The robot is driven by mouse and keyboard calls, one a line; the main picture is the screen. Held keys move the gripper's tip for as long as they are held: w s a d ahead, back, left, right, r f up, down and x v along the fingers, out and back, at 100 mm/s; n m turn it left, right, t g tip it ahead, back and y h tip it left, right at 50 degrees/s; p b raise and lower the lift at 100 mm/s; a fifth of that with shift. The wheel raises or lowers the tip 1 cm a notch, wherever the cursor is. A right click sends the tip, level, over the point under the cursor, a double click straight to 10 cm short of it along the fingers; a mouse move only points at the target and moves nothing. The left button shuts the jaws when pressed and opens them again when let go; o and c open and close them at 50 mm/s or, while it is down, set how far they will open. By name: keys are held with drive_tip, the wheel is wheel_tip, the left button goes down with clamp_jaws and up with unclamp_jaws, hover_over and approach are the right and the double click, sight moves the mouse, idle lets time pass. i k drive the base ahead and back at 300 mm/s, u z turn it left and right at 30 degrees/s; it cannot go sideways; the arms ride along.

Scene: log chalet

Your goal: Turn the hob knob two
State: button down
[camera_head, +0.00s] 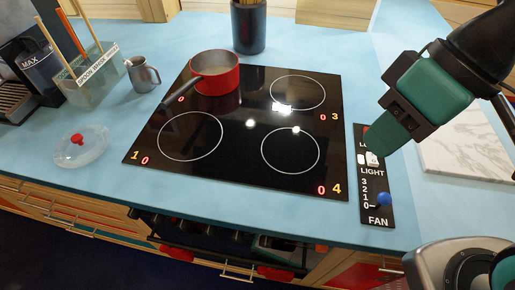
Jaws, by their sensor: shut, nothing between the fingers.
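The black glass hob (225,135) lies on the blue worktop with several white rings. Labels 1, 3 and 4 show, each with a red 0. Another red 0 shows at the back left ring, by the handle of the red pot (217,82), and no 2 can be read there. I cannot make out a knob marked two. My gripper (374,148) is shut and empty, at the right, over the top of the black LIGHT and FAN panel (371,182). It hides part of that panel's upper end and is apart from the hob's rings.
The panel has a white switch and a blue FAN knob (383,199) at 0. A dark utensil pot (248,28) stands behind. A marble board (465,145) lies right.

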sight(157, 218)
drive_tip(key=z, duration=0.55)
drive_tip(key=k, duration=1.35)
drive_tip(key=u, duration=0.7)
drive_tip(key=i, duration=0.45)
